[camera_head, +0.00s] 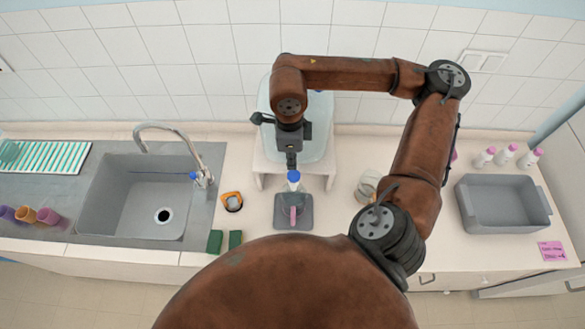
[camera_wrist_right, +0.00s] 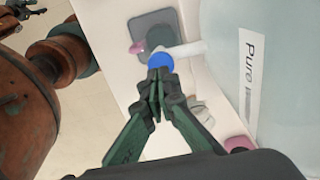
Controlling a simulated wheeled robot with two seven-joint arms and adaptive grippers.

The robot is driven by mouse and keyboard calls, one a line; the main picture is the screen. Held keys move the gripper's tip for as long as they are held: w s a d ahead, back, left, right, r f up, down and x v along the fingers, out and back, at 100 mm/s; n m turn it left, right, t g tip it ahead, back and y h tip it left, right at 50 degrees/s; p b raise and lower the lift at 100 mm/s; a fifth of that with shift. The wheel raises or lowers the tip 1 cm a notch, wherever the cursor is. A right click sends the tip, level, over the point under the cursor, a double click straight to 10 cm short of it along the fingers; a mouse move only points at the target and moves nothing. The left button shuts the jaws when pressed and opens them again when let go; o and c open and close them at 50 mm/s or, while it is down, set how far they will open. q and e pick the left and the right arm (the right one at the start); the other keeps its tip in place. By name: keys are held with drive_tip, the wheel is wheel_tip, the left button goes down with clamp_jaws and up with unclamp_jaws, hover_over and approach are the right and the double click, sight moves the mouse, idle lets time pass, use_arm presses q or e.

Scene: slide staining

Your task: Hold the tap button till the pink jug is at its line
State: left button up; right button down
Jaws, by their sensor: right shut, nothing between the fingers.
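The tap's blue button (camera_head: 293,177) is at the front of a clear water tank (camera_head: 322,130). My right gripper (camera_head: 291,162) is shut and empty, its fingertips right at the button. The wrist view shows the shut fingertips (camera_wrist_right: 156,78) against or just over the blue button (camera_wrist_right: 161,60); firm pressing cannot be told. The jug with a pink handle (camera_head: 293,215) stands under the tap on a dark grey mat (camera_head: 281,219); its handle (camera_wrist_right: 137,47) also shows in the wrist view. Its line and water level cannot be made out. My left gripper is out of view.
A white stand (camera_head: 258,168) carries the tank. Left are an orange-and-black item (camera_head: 232,202), green blocks (camera_head: 215,241) and a sink (camera_head: 120,200). Right are a glass vessel (camera_head: 367,184) near my arm, a grey tub (camera_head: 505,214) and pink-capped bottles (camera_head: 503,156).

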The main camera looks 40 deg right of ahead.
sight(290, 175)
wheel_tip(290, 175, up, 8)
drive_tip(key=b, duration=0.1)
drive_tip(key=shift+a, duration=0.15)
drive_tip(key=shift+w, duration=0.15)
idle(0.6)
